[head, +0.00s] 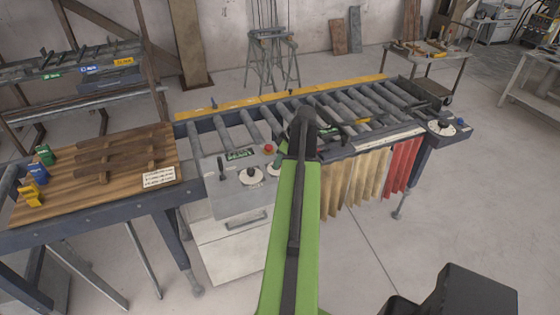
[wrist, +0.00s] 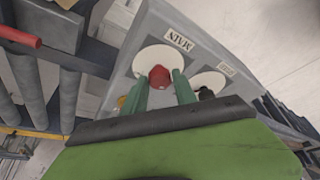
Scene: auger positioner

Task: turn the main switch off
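In the wrist view, the main switch is a red knob (wrist: 158,77) on a round white plate (wrist: 146,58), with a label reading MAIN (wrist: 179,40) beside it on a grey panel (wrist: 205,52). My gripper (wrist: 160,82) has its two green fingers apart, one on each side of the red knob. A narrow gap seems to show beside the knob; contact is not clear. I cannot pick out the main switch there.
A second white plate with a dark knob (wrist: 206,93) lies right of the main switch. In the head view, a control panel (head: 225,202) with knobs and a red button (head: 268,149) stands left of my arm. A roller conveyor (head: 232,130) runs behind. Open floor lies right.

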